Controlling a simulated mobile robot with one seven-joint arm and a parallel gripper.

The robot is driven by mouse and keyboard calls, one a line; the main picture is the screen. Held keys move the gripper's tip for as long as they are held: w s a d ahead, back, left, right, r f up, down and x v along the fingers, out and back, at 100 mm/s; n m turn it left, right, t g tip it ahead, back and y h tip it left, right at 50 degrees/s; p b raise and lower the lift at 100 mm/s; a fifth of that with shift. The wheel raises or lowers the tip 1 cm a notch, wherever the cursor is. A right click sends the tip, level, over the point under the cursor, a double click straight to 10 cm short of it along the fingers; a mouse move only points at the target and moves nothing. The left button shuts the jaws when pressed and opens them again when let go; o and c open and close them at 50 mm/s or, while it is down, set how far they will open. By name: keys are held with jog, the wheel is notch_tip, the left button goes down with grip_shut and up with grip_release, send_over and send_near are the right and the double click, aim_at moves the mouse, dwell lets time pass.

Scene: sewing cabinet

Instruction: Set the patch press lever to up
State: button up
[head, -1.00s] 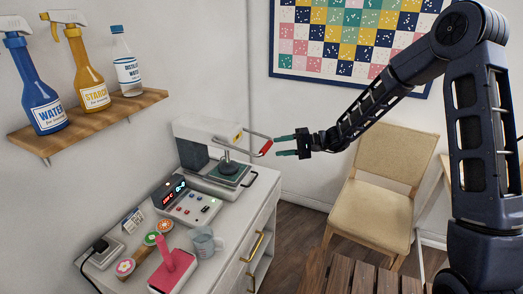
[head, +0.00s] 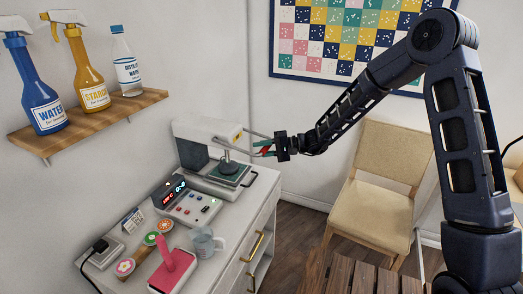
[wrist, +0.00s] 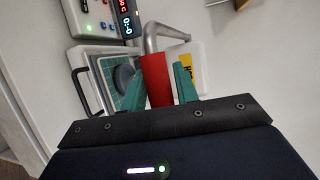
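The patch press (head: 205,143) is a white machine at the back of the cabinet top. Its dark pad is at the green gridded plate (head: 229,178); I cannot tell if they touch. The press lever, a grey bar (head: 258,134) with a red grip (head: 265,152), juts out to the right, roughly level. My gripper (head: 260,149) is at the red grip, its teal fingers pointing left toward the press. In the wrist view the red grip (wrist: 157,80) stands between the two fingers (wrist: 160,92), with a small gap visible at the right finger. The gripper looks open around it.
A control box (head: 190,203) with a lit display stands in front of the press. A bottle shelf (head: 88,122) is on the left wall. A chair (head: 378,185) stands right.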

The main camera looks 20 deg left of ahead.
grip_shut()
jog(key=shift+r, duration=0.1)
jog(key=a+r+m+t+h, duration=0.1)
jog(key=a+r+h, duration=0.3)
jog(key=r, duration=0.5)
jog(key=a+r+m+h, duration=0.2)
jog(key=a+r+h, duration=0.2)
jog(key=r+h, duration=0.3)
jog(key=shift+a+r+t, duration=0.15)
jog(key=shift+r+t, duration=0.25)
jog(key=shift+r, duration=0.55)
jog(key=shift+o, duration=1.8)
grip_release()
